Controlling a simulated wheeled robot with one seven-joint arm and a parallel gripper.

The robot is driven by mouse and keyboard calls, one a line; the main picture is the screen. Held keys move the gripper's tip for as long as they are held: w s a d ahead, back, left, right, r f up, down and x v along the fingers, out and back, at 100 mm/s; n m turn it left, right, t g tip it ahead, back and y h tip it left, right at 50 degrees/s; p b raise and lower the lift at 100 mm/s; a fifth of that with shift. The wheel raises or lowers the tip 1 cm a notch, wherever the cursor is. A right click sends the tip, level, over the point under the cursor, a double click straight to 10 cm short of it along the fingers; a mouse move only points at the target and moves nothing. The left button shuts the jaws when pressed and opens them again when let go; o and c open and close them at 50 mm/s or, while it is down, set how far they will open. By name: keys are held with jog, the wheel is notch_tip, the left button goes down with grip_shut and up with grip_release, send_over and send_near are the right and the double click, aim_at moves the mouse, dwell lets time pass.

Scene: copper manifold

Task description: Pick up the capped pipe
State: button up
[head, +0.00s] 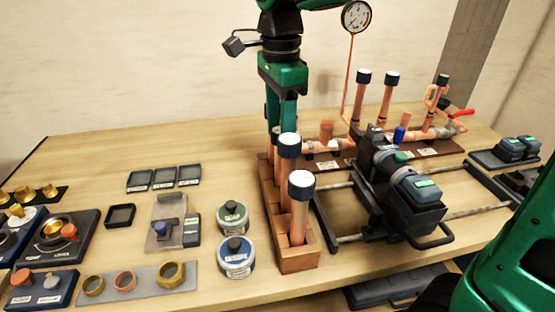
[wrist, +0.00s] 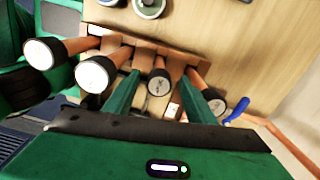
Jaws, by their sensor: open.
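Several copper pipes with dark caps and pale tops stand in a wooden rack (head: 297,262). The nearest capped pipe (head: 300,205) and the one behind it (head: 288,165) show clearly in the head view. My gripper (head: 281,122) is open, pointing down at the rack's far end. In the wrist view, one capped pipe (wrist: 158,83) lies between the two green fingers of my gripper (wrist: 160,74), with gaps on both sides. Other capped pipes (wrist: 96,74) stand to its left and right. In the head view, the pipe at my fingers is mostly hidden.
A pipe manifold with a gauge (head: 356,16) and upright capped pipes stands behind right. A dark machine on rails (head: 400,190) sits right of the rack. Two round tins (head: 237,257) stand close left of it. Fittings and small trays fill the left side of the table.

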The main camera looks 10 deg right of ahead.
jog(key=shift+f, duration=0.3)
jog(key=shift+c, duration=0.5)
jog(key=c, duration=1)
